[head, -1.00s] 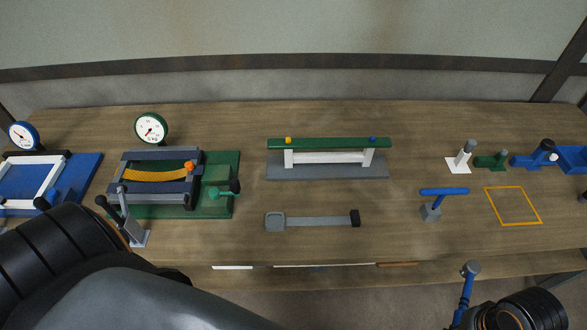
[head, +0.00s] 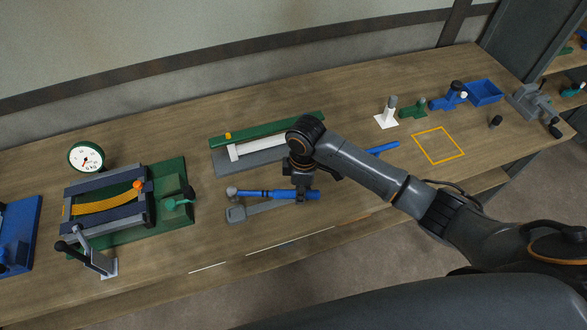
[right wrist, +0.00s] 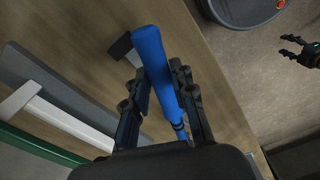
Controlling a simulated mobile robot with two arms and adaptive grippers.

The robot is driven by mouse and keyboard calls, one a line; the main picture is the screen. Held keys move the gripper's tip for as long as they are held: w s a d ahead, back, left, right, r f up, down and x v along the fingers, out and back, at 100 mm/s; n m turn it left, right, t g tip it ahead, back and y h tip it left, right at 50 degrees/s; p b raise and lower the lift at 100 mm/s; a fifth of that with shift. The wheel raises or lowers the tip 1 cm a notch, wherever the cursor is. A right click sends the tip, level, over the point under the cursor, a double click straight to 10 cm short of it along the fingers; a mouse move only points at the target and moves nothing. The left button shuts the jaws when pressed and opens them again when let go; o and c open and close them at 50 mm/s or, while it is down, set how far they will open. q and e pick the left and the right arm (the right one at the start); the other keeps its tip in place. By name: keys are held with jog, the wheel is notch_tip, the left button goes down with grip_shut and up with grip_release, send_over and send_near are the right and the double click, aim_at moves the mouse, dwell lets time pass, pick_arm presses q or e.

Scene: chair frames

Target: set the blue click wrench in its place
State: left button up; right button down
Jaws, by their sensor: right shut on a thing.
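The blue click wrench (head: 258,193) is in my right gripper (head: 300,196), which is shut around its blue handle. The wrench's grey round head points left in the head view. The right wrist view shows the blue handle (right wrist: 152,55) between the two fingers of my right gripper (right wrist: 160,85). A long grey rest (head: 237,214) with a square left end lies on the bench, beneath and just in front of the wrench. The wrench and gripper hide part of it. My left gripper (right wrist: 284,46) shows small in the right wrist view, with its fingers apart and empty.
A green-topped bar on white posts (head: 232,132) stands close behind the wrench. A dial fixture on a green base (head: 172,215) is to the left. A blue T-handle (head: 384,147) and an orange-outlined square (head: 438,130) lie to the right.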

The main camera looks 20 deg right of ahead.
pick_arm(q)
jog(key=shift+s+a+r+p, duration=0.15)
jog(key=shift+r+p, duration=0.15)
jog(key=shift+r, duration=0.15)
jog(key=shift+s+a+r+p, duration=0.15)
jog(key=shift+r+p, duration=0.1)
jog(key=shift+r, duration=0.15)
pick_arm(e)
jog(key=w+n, duration=0.2)
jog(key=w+r+n, duration=0.1)
jog(key=w+n, duration=0.1)
jog(key=shift+a, duration=0.15)
pick_arm(q)
jog(key=shift+s+r, duration=0.1)
pick_arm(e)
jog(key=shift+r, duration=0.1)
notch_tip(320, 180, down, 5)
jog(key=shift+r+b, duration=0.15)
jog(key=shift+b, duration=0.8)
pick_arm(q)
jog(key=shift+f, duration=0.95)
pick_arm(e)
jog(key=shift+r, duration=0.15)
jog(key=shift+p, duration=0.3)
pick_arm(q)
jog(key=shift+r, duration=0.3)
